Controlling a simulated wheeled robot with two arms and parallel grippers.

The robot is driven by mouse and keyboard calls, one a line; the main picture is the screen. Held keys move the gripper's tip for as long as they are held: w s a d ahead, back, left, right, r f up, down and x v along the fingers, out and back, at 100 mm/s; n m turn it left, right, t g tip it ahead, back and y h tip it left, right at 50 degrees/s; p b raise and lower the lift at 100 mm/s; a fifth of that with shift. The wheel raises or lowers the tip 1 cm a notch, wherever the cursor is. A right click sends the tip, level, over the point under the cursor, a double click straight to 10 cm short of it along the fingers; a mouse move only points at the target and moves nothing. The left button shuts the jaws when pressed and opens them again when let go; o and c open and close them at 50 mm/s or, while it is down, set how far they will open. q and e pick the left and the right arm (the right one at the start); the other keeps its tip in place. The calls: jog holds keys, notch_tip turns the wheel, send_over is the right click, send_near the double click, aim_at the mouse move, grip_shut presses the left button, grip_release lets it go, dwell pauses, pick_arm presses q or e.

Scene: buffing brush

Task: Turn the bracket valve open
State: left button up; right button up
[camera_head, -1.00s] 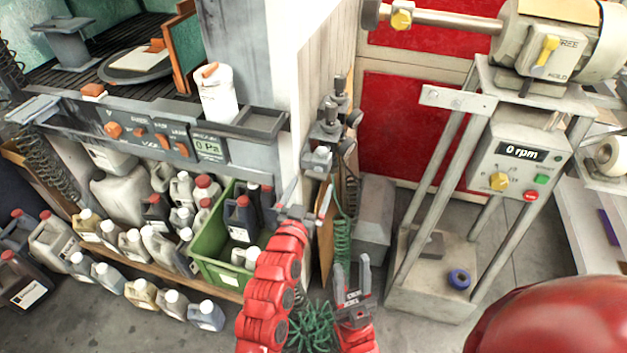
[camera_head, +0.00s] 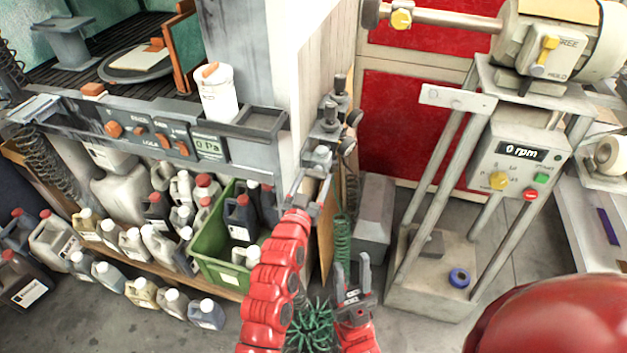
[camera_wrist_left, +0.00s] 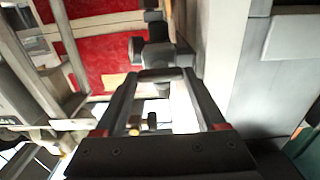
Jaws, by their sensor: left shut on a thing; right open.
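The bracket valve (camera_head: 328,125) is a grey metal fitting with dark round knobs on the white wall's corner. Its lowest grey block (camera_head: 318,156) sits just above my left gripper (camera_head: 310,182). In the left wrist view, my left gripper (camera_wrist_left: 160,74) has its two long fingers against a grey block of the fitting (camera_wrist_left: 153,54). The left gripper is shut on this part; the exact contact is partly hidden by the fingers. My right gripper (camera_head: 352,270) is open and empty, low in front of the floor area, apart from the valve.
A shelf bench with a pressure display (camera_head: 208,147) and a white canister (camera_head: 217,92) stands left. A green crate (camera_head: 215,270) and several jugs are below it. A grey stand with an rpm panel (camera_head: 517,152) is right. Green coiled hose (camera_head: 312,328) lies below my arms.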

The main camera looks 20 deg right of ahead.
pick_arm(q)
jog(key=shift+c, duration=1)
jog(key=shift+n, duration=0.3)
jog(key=n+b, duration=0.1)
jog(key=n, duration=0.1)
jog(key=shift+a+n, duration=0.1)
jog(key=shift+n, duration=0.3)
jog(key=n+b, duration=0.1)
jog(key=n, duration=0.8)
jog(key=shift+n, duration=0.4)
jog(key=n, duration=0.4)
jog(key=shift+n, duration=0.3)
